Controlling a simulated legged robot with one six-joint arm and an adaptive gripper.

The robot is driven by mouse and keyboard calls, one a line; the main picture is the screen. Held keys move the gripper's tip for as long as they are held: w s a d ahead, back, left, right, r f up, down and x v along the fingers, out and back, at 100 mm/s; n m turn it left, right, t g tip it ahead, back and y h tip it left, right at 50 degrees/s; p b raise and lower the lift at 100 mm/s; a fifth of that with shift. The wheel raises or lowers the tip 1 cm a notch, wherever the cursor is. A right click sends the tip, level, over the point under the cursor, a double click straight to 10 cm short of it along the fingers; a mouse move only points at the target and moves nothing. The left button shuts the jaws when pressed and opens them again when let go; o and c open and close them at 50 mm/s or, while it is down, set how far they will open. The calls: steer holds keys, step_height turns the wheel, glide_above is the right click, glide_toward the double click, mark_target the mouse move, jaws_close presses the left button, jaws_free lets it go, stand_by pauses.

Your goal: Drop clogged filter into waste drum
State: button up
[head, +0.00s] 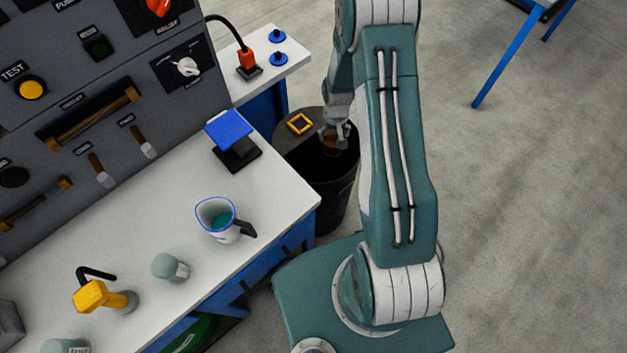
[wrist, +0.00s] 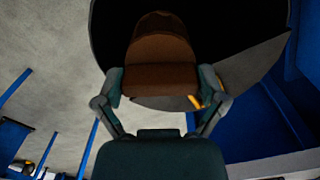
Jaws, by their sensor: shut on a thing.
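The clogged filter (wrist: 160,62) is a brown rounded piece held between both fingers of my gripper (wrist: 160,84) in the wrist view. The waste drum (head: 333,200) is a dark round bin beside the bench in the head view. Its dark opening (wrist: 240,35) lies beyond the filter in the wrist view. In the head view my gripper (head: 336,133) points down over the open part of the drum, and the filter (head: 331,146) shows small and brown under it. I cannot tell how far the filter is below the rim.
A partial lid (head: 292,142) with an orange square frame (head: 300,124) covers the drum's left part. The white bench (head: 255,190) on the left carries a blue-rimmed jug (head: 216,215) and a blue-topped stand (head: 229,127).

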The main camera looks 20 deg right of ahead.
steer(key=shift+d+f, duration=0.15)
steer(key=shift+f, duration=0.9)
steer(key=shift+d+f, duration=0.1)
steer(key=shift+f, duration=0.9)
steer(key=shift+a, duration=0.1)
steer(key=o, duration=0.8)
steer(key=shift+o, duration=0.2)
step_height(320, 180, up, 12)
steer(key=shift+f, duration=0.1)
steer(key=shift+w, duration=0.1)
